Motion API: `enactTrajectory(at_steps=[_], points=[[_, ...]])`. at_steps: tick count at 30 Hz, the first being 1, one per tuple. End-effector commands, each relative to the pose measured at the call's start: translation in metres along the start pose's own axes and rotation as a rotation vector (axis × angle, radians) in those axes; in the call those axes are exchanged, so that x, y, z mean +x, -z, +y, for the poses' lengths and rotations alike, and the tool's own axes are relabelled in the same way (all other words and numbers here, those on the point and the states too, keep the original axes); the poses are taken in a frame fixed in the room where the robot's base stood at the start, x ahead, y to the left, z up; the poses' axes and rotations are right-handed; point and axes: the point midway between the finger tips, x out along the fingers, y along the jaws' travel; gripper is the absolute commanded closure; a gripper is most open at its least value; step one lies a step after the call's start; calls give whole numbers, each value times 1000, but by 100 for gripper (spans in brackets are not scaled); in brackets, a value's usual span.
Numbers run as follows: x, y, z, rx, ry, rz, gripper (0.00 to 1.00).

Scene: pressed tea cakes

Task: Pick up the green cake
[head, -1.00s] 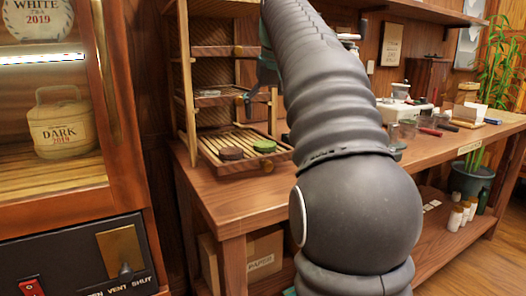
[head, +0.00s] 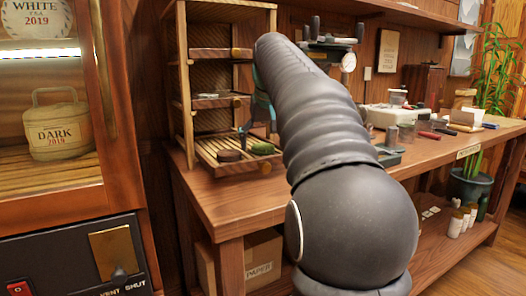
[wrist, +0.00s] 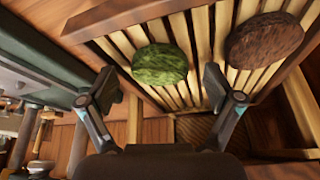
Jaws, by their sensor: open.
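The green cake (head: 263,148) is a round, flat disc on the slatted bottom tray (head: 212,153) of the wooden rack. It also shows in the wrist view (wrist: 160,64), lying on pale slats. My gripper (wrist: 161,86) is open and empty. In the wrist view its fingers stand apart to the left and right, with the green cake between and just beyond the tips. I see no contact. In the head view my arm hides part of the gripper, and a finger reaches down close to the tray beside the green cake.
The rack's upper shelves (head: 220,101) stand above the tray. The bench (head: 215,200) has free room in front.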

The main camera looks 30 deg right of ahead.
Motion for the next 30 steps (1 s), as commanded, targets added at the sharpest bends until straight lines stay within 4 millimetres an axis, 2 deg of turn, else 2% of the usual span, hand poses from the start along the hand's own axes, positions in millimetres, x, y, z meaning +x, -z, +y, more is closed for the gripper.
enactTrajectory(at_steps=[1,2,6,8,17,22,26,30], points=[[0,0,0,0,0,0,10],[0,0,0,0,0,0,15],[0,0,0,0,0,0,50],[0,0,0,0,0,0,63],[-1,0,0,0,0,-1,63],[-8,3,0,0,0,-1,63],[-24,10,0,0,0,1,63],[-49,22,0,0,0,2,63]])
